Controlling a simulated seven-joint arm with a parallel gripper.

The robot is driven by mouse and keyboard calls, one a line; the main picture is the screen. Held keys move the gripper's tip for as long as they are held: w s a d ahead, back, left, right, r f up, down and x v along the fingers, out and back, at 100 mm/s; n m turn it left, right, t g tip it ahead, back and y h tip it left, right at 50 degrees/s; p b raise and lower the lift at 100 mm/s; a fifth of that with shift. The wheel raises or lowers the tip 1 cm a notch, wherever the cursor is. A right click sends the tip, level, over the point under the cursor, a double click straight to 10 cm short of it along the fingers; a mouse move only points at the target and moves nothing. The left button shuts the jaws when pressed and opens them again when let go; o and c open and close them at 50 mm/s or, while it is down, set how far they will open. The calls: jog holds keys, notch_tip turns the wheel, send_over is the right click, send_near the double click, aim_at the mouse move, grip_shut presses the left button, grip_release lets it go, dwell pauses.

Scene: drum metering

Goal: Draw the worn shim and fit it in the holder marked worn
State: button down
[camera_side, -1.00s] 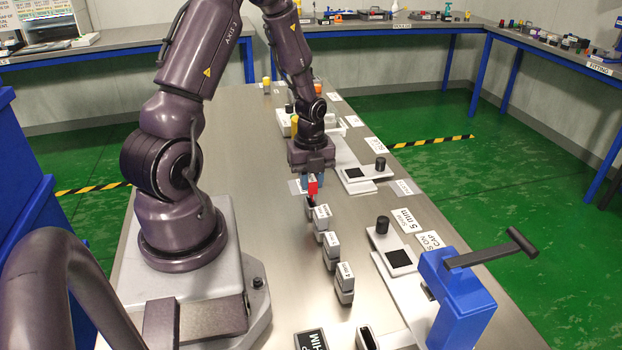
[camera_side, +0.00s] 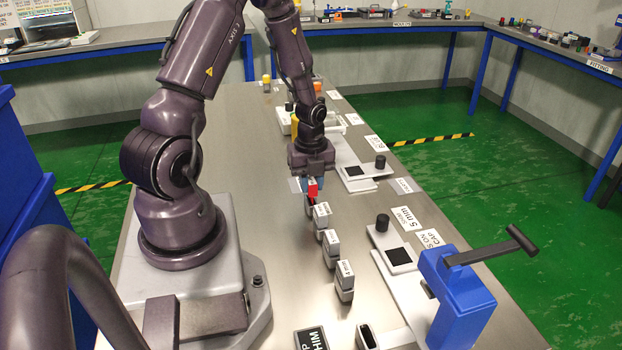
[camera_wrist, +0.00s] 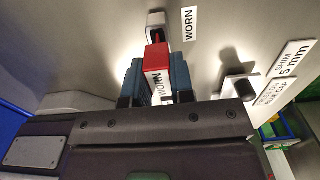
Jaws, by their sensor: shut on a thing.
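My gripper (camera_side: 315,184) has its blue fingers shut on the red worn shim (camera_side: 312,191), at the far end of the row of grey shims. In the wrist view my gripper (camera_wrist: 158,82) grips the red shim (camera_wrist: 157,62) from both sides, and its white face reads WORN. Just beyond it is a pale holder (camera_wrist: 156,19) with a dark slot and a thin red strip in it. I cannot tell whether the shim touches this holder. A WORN label (camera_wrist: 188,25) lies beside it. The shim's lower end is hidden in the side view.
Grey labelled shims stand in a row nearer the camera, including one marked 4 mm (camera_side: 345,272). To the right are a plate with a black knob (camera_side: 382,224), a 5 mm sign (camera_side: 410,219) and a blue press (camera_side: 455,300). Bare bench lies left of the row.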

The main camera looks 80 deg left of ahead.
aim_at(311, 180)
jog(key=shift+f, duration=1.05)
jog(key=c, duration=0.9)
grip_release()
jog(key=shift+r, duration=0.1)
notch_tip(311, 180, up, 13)
